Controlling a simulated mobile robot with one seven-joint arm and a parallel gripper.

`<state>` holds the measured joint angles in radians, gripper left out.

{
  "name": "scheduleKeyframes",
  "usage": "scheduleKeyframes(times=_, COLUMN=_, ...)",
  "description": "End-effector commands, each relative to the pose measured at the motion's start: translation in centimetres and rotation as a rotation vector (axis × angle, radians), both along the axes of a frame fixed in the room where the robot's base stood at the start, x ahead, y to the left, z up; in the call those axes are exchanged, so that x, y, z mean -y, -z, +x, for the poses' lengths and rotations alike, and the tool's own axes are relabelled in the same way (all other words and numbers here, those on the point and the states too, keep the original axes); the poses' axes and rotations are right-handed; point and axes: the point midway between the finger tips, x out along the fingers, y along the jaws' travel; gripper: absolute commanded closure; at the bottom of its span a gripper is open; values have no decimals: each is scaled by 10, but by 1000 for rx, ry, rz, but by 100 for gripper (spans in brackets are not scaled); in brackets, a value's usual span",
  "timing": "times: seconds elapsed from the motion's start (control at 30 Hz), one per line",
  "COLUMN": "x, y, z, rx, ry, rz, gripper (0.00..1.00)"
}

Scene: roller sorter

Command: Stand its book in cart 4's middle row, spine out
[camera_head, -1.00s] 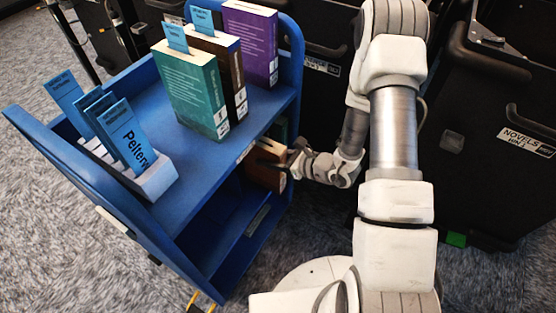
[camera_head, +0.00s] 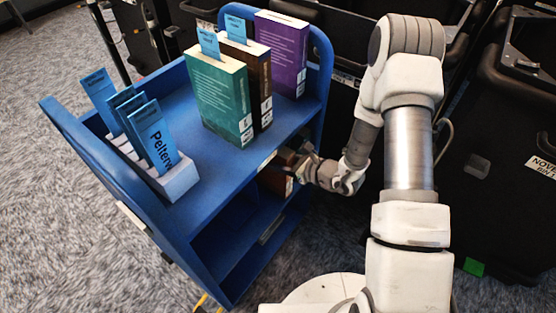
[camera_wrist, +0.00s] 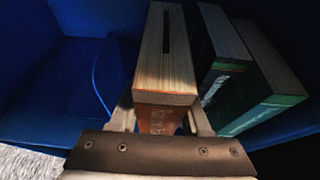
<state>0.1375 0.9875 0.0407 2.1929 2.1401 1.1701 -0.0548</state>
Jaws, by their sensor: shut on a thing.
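My gripper (camera_head: 303,172) reaches into the middle row of the blue cart (camera_head: 214,184) from its right side. It is shut on a brown-orange book (camera_head: 277,176). In the wrist view the book (camera_wrist: 166,60) stands upright between the two fingers (camera_wrist: 160,122), its lettered face towards my wrist and its page edge up. A dark book (camera_wrist: 222,60) and a green-covered book (camera_wrist: 262,85) stand to its right in the same row. I cannot tell whether the held book touches the shelf floor.
On the cart's top stand a green book (camera_head: 218,98), a brown book (camera_head: 256,75) and a purple book (camera_head: 282,55). A white holder (camera_head: 172,182) carries several blue cards. Black bins (camera_head: 510,90) stand at right. The row left of the held book is free, beside a blue divider (camera_wrist: 110,75).

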Motion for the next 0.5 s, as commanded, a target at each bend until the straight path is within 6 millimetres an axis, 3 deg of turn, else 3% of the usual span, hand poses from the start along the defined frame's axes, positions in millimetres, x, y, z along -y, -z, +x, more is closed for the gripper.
scheduleKeyframes(times=0.5, x=0, y=9, z=0, rx=3, ry=0, rz=2, gripper=100)
